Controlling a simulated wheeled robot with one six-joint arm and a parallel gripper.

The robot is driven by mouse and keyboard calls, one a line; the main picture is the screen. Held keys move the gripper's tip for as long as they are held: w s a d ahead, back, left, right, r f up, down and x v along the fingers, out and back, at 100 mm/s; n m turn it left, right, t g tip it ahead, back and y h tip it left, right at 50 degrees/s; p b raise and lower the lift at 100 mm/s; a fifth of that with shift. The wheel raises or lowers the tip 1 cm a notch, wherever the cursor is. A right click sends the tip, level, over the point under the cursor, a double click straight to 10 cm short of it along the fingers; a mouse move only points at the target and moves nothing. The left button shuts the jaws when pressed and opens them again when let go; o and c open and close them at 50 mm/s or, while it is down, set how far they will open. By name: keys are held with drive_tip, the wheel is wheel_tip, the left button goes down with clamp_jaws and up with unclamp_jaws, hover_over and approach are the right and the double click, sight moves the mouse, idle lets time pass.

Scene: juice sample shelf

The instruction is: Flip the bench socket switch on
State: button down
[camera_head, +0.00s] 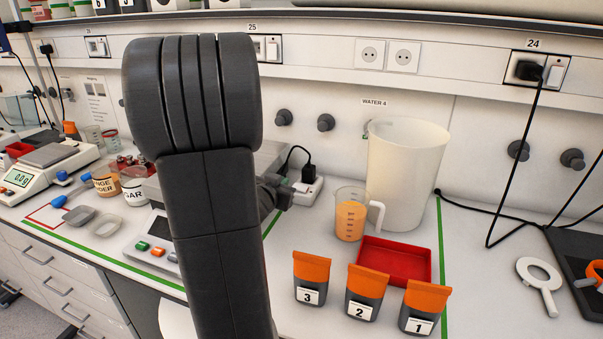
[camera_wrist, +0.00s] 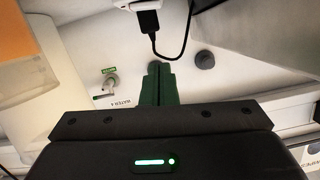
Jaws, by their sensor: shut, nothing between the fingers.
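The bench socket (camera_head: 307,188) is a small white box on the bench against the back wall, with a black plug (camera_head: 309,174) and cable in it. In the wrist view the socket's white edge (camera_wrist: 130,4) and the black plug (camera_wrist: 148,20) show at the top. My gripper (camera_head: 284,194) is close beside the socket's left side, partly hidden behind my arm. Its dark green fingers (camera_wrist: 160,68) are shut and empty, pointing toward the socket with a gap in the wrist picture.
A measuring beaker of orange juice (camera_head: 350,218), a large white jug (camera_head: 403,170) and a red tray (camera_head: 408,257) stand to the right. Three orange-topped pouches (camera_head: 366,292) stand in front. A scale (camera_head: 40,178) is at the left. Wall knobs (camera_head: 326,122) stick out above the socket.

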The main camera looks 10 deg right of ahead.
drive_tip(key=shift+w, duration=0.1)
drive_tip(key=shift+w+d, duration=0.1)
drive_tip(key=shift+d, duration=0.05)
idle(0.3)
hover_over(300, 188)
drive_tip(key=a, duration=0.2)
drive_tip(key=shift+s+d+f, duration=0.1)
drive_tip(key=shift+s+f, duration=0.1)
drive_tip(key=shift+f, duration=0.4)
drive_tip(key=shift+s+f, duration=0.2)
drive_tip(key=shift+f, duration=0.4)
drive_tip(key=f, duration=0.2)
drive_tip(key=shift+a+f+b, duration=0.25)
drive_tip(key=shift+f+b, duration=0.15)
drive_tip(key=shift+w+a+f, duration=0.1)
drive_tip(key=shift+f, duration=0.45)
